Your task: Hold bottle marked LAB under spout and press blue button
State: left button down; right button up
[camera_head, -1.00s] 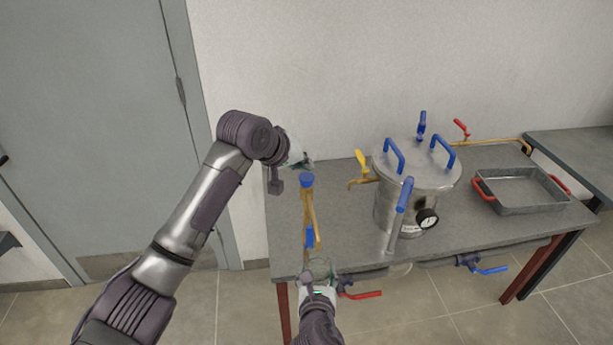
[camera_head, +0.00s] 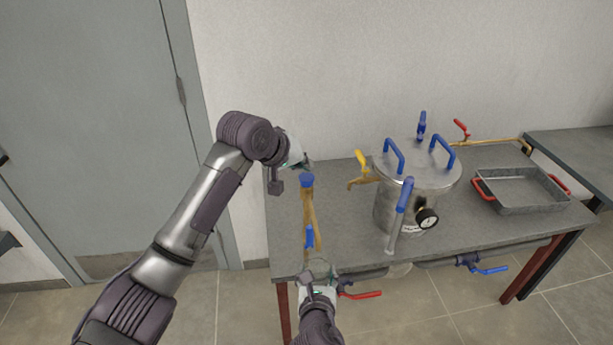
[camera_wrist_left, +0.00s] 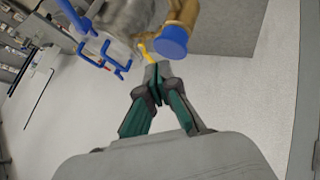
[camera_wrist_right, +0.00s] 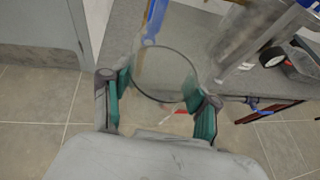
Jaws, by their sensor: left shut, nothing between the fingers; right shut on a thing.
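A blue cap that looks like the button (camera_head: 307,181) tops a brass pipe (camera_head: 309,210) at the table's left end. It also shows in the left wrist view (camera_wrist_left: 172,41). A blue fitting (camera_head: 309,237) sits lower on this pipe; I cannot tell if it is the spout. My left gripper (camera_head: 306,165) is shut and empty, just behind the cap in the head view. In the left wrist view its fingertips (camera_wrist_left: 158,88) are close below the cap. My right gripper (camera_head: 318,272) is shut on a clear bottle (camera_wrist_right: 165,75) at the table's front edge. No LAB marking is readable.
A steel pot (camera_head: 388,205) with blue handles and a gauge stands right of the pipe. A yellow-handled tap (camera_head: 361,163) is between them. A grey tray (camera_head: 520,190) with red handles lies at right. Red (camera_head: 362,294) and blue (camera_head: 490,269) valve levers stick out below the table's front.

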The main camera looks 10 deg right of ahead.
pick_arm(q)
jog(key=shift+f, duration=0.3)
jog(key=shift+s+f, duration=0.1)
jog(key=shift+f, duration=0.5)
dwell(7.1)
